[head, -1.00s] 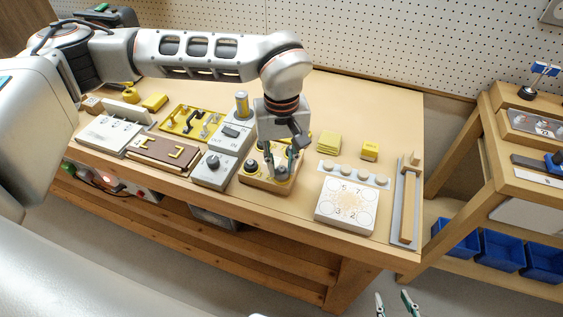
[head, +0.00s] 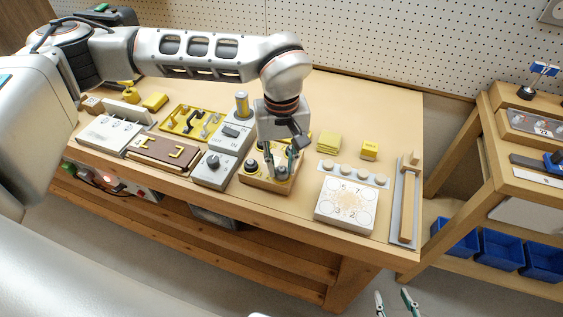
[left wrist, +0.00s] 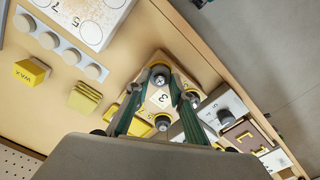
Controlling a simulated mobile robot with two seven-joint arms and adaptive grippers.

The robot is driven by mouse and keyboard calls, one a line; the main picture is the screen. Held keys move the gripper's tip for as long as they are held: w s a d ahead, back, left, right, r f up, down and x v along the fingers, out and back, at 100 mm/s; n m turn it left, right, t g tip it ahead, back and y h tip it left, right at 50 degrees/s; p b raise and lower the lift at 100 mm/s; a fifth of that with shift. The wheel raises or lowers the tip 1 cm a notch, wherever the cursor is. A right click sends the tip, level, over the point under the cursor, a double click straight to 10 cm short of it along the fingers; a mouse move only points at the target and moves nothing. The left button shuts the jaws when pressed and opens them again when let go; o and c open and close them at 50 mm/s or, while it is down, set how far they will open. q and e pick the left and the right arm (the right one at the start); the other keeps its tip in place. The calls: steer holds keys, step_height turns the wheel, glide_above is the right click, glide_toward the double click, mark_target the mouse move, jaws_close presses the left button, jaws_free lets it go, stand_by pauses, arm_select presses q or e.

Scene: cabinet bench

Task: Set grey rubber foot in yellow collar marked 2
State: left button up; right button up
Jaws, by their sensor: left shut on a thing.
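A wooden block (head: 262,185) with several yellow collars and dark-topped grey feet stands near the bench's front edge. My left gripper (head: 281,168) is over its right part, pointing down, shut on a grey rubber foot (left wrist: 160,75). This foot shows between the fingertips in the left wrist view, at one collar of the block; I cannot tell whether it is fully seated. Other grey feet stand in collars on the block (left wrist: 195,98) and (left wrist: 162,123). A label 3 is readable on the block; a mark 2 there is not readable. My right gripper (head: 395,302) is open and empty at the bottom edge.
A white numbered plate (head: 346,205) and a strip of round grey pegs (head: 353,174) lie right of the block. Yellow pads (head: 329,142) and a yellow wax block (head: 369,151) are behind. A grey knob box (head: 213,170) stands close on the left.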

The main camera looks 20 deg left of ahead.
arm_select(q)
steer(key=shift+f, duration=0.45)
stand_by(0.4)
steer(key=o, duration=0.9)
steer(key=shift+o, duration=0.2)
steer(key=shift+o, duration=1.2)
steer(key=shift+r+p, duration=2.25)
steer(key=shift+r, duration=1.3)
